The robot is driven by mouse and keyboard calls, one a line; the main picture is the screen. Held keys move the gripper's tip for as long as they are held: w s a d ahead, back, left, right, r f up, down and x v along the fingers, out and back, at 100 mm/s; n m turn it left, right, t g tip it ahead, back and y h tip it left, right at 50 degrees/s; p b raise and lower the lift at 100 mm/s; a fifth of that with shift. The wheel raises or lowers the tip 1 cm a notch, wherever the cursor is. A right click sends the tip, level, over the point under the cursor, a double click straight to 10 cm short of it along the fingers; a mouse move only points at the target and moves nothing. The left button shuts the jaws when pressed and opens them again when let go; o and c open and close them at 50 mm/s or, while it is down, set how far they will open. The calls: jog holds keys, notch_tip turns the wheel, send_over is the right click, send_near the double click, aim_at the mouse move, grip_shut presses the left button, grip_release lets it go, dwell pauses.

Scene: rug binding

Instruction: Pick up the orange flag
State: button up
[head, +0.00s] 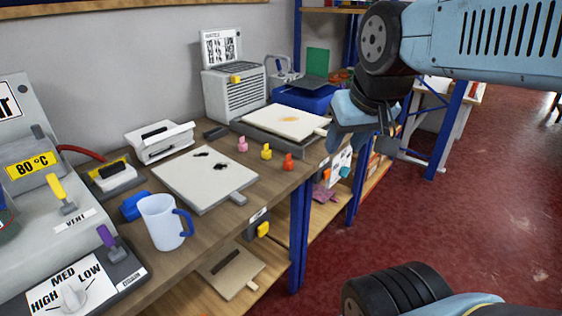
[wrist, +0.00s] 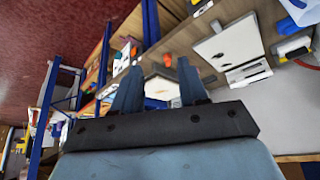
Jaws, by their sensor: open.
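A small orange piece (head: 288,162), which looks like the orange flag, stands upright near the right edge of the wooden bench, at the end of a row with a yellow piece (head: 266,151) and a pink piece (head: 242,144). My gripper (head: 337,138) is to the right of it and apart from it in the head view. In the wrist view my gripper (wrist: 159,66) is open, its two blue fingers spread with nothing held. The orange piece (wrist: 167,60) shows beyond and between the fingertips there.
A white board with dark spots (head: 208,178) lies left of the row; another board (head: 285,119) on a dark base lies behind. A mug (head: 163,222) and a control machine (head: 60,205) stand at the left. Blue shelf posts (head: 300,235) and loaded lower shelves are below the bench edge. Red floor is open at right.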

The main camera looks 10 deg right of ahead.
jog(key=o, duration=0.3)
jog(key=shift+w+d, duration=0.15)
jog(key=shift+w, duration=0.2)
jog(key=shift+o, duration=0.3)
jog(key=w+d+f+t+h, duration=0.1)
jog(key=w+d, duration=0.2)
jog(key=w, duration=0.4)
jog(key=w+d+f+n+t+h, duration=0.1)
jog(key=w+d+f, duration=0.1)
jog(key=w+d, duration=0.2)
jog(key=w, duration=0.3)
jog(key=shift+f+t, duration=0.3)
jog(key=w+d+f+n+t, duration=0.2)
jog(key=w+d+f+n, duration=0.15)
jog(key=w+f, duration=0.5)
jog(key=n+t+y, duration=0.3)
jog(key=y, duration=0.9)
send_near(292, 166)
jog(key=shift+x, duration=5.7)
